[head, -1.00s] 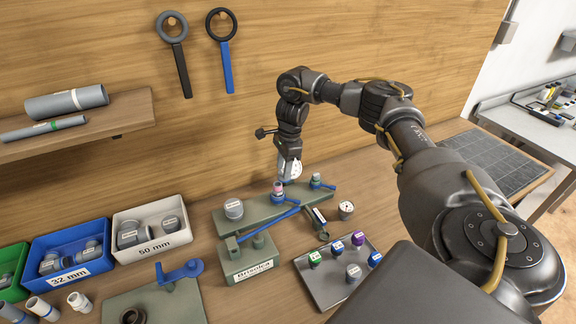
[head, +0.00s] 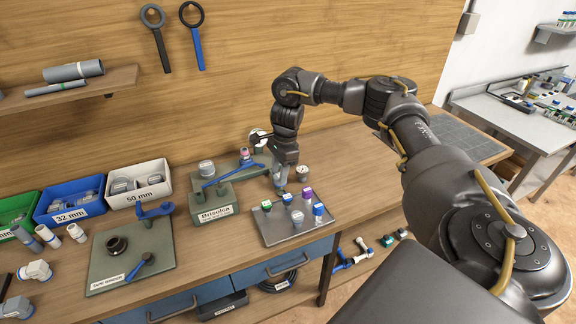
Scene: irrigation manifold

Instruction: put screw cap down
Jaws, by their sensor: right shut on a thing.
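My right gripper (head: 281,184) points down just above the back edge of the grey tray (head: 272,236). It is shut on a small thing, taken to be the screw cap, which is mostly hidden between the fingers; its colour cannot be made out. On the tray stand several caps: a green one (head: 265,205), a blue one (head: 287,199) just below the gripper, a purple one (head: 307,193), a grey one (head: 297,217) and another blue one (head: 318,209). My left gripper is not in view.
Behind the tray is the green manifold block (head: 230,178) with a grey cap (head: 206,168) and a pink-topped valve (head: 245,154). The Brisolca stand (head: 214,204) is left of the tray. A small cup (head: 302,173) stands behind it. The tray's front strip is bare.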

